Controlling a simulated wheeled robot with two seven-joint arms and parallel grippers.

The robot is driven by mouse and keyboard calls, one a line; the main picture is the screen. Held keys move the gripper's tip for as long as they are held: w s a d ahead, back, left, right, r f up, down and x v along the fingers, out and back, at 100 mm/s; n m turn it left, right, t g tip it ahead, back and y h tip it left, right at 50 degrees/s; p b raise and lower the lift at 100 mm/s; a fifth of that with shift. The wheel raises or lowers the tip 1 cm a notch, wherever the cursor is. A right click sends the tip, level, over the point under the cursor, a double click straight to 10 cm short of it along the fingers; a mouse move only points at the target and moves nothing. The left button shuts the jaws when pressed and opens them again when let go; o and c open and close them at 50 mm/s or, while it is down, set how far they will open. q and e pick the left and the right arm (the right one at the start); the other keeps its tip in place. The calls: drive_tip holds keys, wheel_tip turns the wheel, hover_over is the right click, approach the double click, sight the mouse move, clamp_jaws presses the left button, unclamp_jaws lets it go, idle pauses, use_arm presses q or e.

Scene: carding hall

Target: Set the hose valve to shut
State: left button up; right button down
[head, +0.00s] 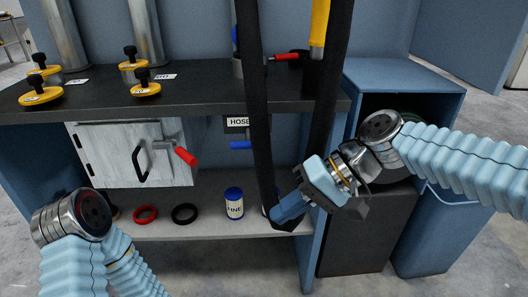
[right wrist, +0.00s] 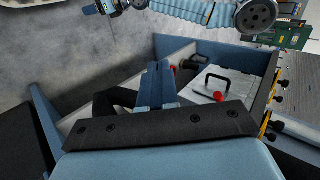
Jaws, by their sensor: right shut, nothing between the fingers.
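The hose valve's blue lever (head: 240,145) sits below a white "HOSE" label (head: 237,122) under the bench top. The lever lies about level, and its right end and the valve body are hidden behind a black strap (head: 257,100). My right gripper (head: 284,212) is shut and empty, pointing down and left at the strap's lower loop, below and right of the lever. Its shut fingers also show in the right wrist view (right wrist: 155,85). My left gripper is outside the head view; a small part of it seems to show at the top of the right wrist view (right wrist: 92,10), fingers unclear.
A white cabinet door (head: 110,155) with a black handle and red lever (head: 185,156) is left of the valve. The shelf holds a red ring (head: 145,214), a black ring (head: 185,213) and a blue-lidded can (head: 234,204).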

sight(248, 147)
drive_tip(key=s+f+n+h, duration=0.5)
drive_tip(key=f+n+h, duration=0.15)
drive_tip(key=n, duration=0.45)
drive_tip(key=w+a+r+n+t+h+b, duration=0.1)
drive_tip(key=a+r+n+t+h, duration=0.15)
drive_tip(key=r+n+t, duration=0.75)
drive_tip(key=a+r+n+t+h+b, duration=0.15)
drive_tip(key=a+r+n+t, duration=0.35)
drive_tip(key=n, duration=0.9)
drive_tip(key=shift+t+y, duration=0.35)
drive_tip(key=shift+t, duration=0.35)
drive_tip(key=w+f, duration=0.1)
drive_tip(key=w, duration=0.8)
drive_tip(key=w+d+f, duration=0.1)
drive_tip(key=w, duration=0.3)
drive_tip(key=shift+w+d+f+b, duration=0.1)
drive_tip(key=shift+w+f+b, duration=0.05)
drive_tip(key=shift+f+b, duration=0.2)
drive_tip(key=shift+w, duration=0.1)
